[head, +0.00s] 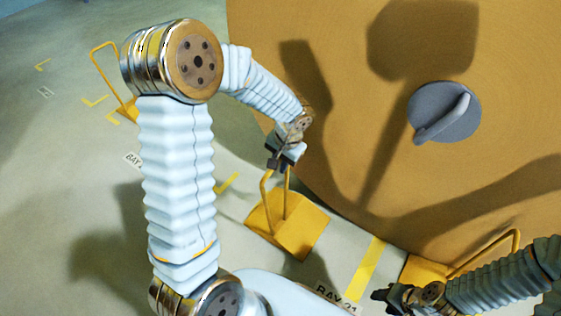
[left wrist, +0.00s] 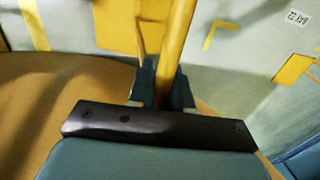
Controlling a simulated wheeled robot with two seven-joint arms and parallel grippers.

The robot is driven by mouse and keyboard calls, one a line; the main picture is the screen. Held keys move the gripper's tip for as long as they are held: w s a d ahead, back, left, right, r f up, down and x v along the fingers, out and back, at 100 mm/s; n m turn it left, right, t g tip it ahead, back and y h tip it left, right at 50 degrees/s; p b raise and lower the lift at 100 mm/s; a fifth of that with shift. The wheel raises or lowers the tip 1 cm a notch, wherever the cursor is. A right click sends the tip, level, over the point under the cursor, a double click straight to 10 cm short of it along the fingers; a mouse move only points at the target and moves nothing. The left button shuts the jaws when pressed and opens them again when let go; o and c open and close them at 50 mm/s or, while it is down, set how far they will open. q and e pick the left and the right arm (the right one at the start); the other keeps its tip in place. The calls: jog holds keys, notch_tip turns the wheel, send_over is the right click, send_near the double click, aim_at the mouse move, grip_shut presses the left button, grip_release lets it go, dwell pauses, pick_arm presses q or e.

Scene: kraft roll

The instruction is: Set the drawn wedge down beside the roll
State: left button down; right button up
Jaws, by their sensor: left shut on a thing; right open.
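The kraft roll (head: 350,60) is a huge brown cylinder whose flat end fills the right of the head view. A yellow wedge (head: 282,232) with an upright loop handle is in front of the roll's lower left edge. My left gripper (head: 281,163) is shut on the top of that handle; the left wrist view shows the yellow handle bar (left wrist: 176,45) between its fingers (left wrist: 162,88). I cannot tell whether the wedge touches the floor. A second yellow wedge (head: 425,270) is at the roll's lower right. My right gripper (head: 380,295) is open and empty near it.
A third yellow wedge (head: 128,110) with a loop handle stands on the floor at the far left. A grey hub with a handle (head: 445,110) sits in the roll's end. Floor markings include a yellow stripe (head: 366,268). The grey floor at left is mostly clear.

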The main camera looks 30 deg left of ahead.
pick_arm(q)
jog(key=shift+w, duration=0.15)
jog(key=shift+f+b, duration=0.5)
jog(key=shift+b, duration=0.1)
dwell(0.7)
jog(key=c, duration=1.1)
grip_release()
jog(key=shift+o, duration=0.7)
